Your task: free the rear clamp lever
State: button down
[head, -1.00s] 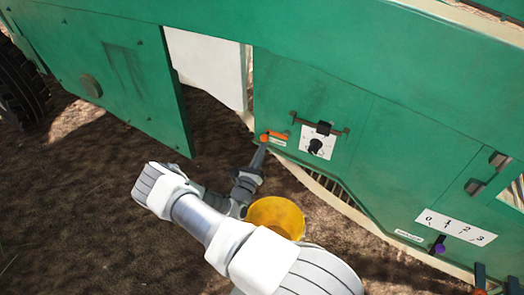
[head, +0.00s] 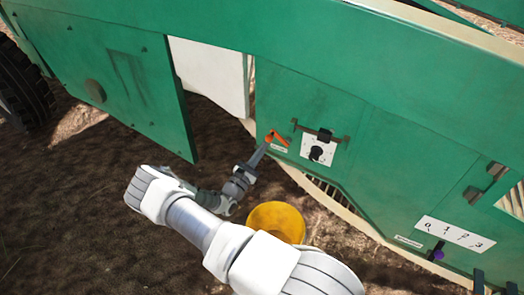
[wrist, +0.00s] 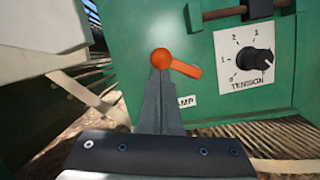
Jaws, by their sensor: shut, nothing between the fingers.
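The orange clamp lever (head: 280,139) is on the green side panel, above a small white label. In the wrist view the lever (wrist: 185,67) has a round knob-like end at left, and its arm slopes down to the right. The label (wrist: 187,101) reads "MP" at its visible end; my fingers hide the rest. My gripper (head: 266,146) is shut with nothing held. In the wrist view its closed fingertips (wrist: 161,73) are right below the lever's round end, overlapping it in the picture; I cannot tell whether they touch.
A tension dial (wrist: 256,59) is right of the lever, under a dark bar latch (head: 323,134). A yellow bucket (head: 277,221) stands below my arm. A hanging green panel (head: 105,75) is at left. A purple-tipped lever (head: 438,254) sits by a numbered scale (head: 455,233) at lower right.

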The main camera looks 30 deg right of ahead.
jog(key=r+m+g+p, duration=0.1)
jog(key=m, duration=0.1)
jog(key=r+m, duration=0.1)
jog(key=m, duration=0.1)
jog(key=s+r+m+g+p, duration=0.1)
jog(key=m, duration=0.2)
jog(key=shift+d+g+p, duration=0.3)
jog(key=shift+s, duration=0.1)
jog(key=shift+s+d+r, duration=0.1)
jog(key=b, duration=0.1)
send_near(270, 139)
jog(key=a+f, duration=0.3)
jog(key=a, duration=0.2)
jog(key=shift+a+r, duration=0.2)
jog(key=shift+a, duration=0.05)
dwell(0.6)
